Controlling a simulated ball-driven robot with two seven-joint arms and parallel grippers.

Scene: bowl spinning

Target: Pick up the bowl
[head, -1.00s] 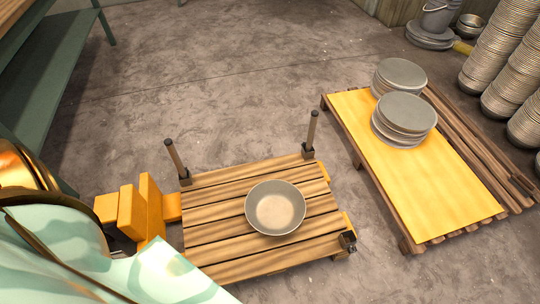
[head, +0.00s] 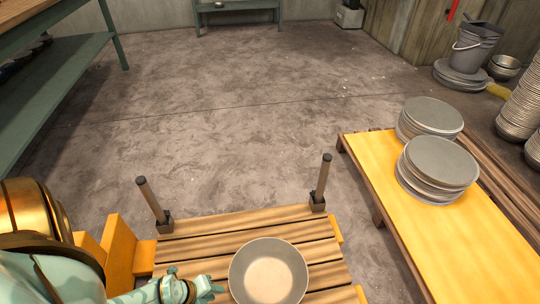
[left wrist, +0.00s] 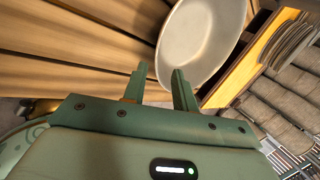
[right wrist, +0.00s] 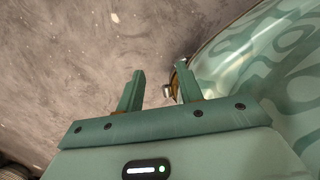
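A grey bowl (head: 268,272) sits upright on a slatted wooden platform (head: 225,226) at the bottom of the head view. It also shows in the left wrist view (left wrist: 201,36), just beyond the fingertips. My left gripper (head: 208,289) is beside the bowl's left rim in the head view. In the left wrist view its two fingers (left wrist: 158,80) are apart with nothing between them. I cannot tell whether a finger touches the rim. My right gripper (right wrist: 160,75) is open and empty over the bare floor in the right wrist view. It does not show in the head view.
Two short posts (head: 151,200) stand at the platform's far corners. A yellow-topped low table (head: 390,185) with two plate stacks (head: 438,163) stands to the right. A green shelf (head: 70,90) is at the left. The floor between is clear.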

